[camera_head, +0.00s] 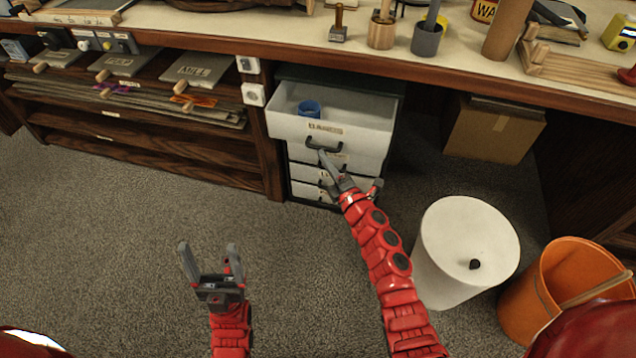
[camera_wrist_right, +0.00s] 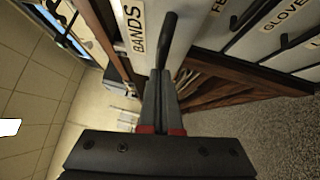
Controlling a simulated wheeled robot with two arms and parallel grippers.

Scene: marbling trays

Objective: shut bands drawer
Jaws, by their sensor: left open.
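The bands drawer (camera_head: 345,145) is the top drawer of a small white drawer unit under the bench, and it stands pulled out. Its label reads BANDS, and a dark handle (camera_head: 324,145) is on its front. A blue roll-like thing (camera_head: 309,108) lies inside. My right gripper (camera_head: 323,155) is at the drawer front, just at the handle. In the right wrist view its fingers (camera_wrist_right: 160,75) are together, with the handle (camera_wrist_right: 168,40) just beyond the tips; I cannot tell whether they touch. My left gripper (camera_head: 209,250) is open and empty above the carpet.
Lower drawers (camera_head: 312,174) of the unit are shut. A white bin (camera_head: 450,235) and an orange bucket (camera_head: 570,275) stand to the right of my right arm. A cardboard box (camera_head: 490,130) is under the bench. Carpet at left is clear.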

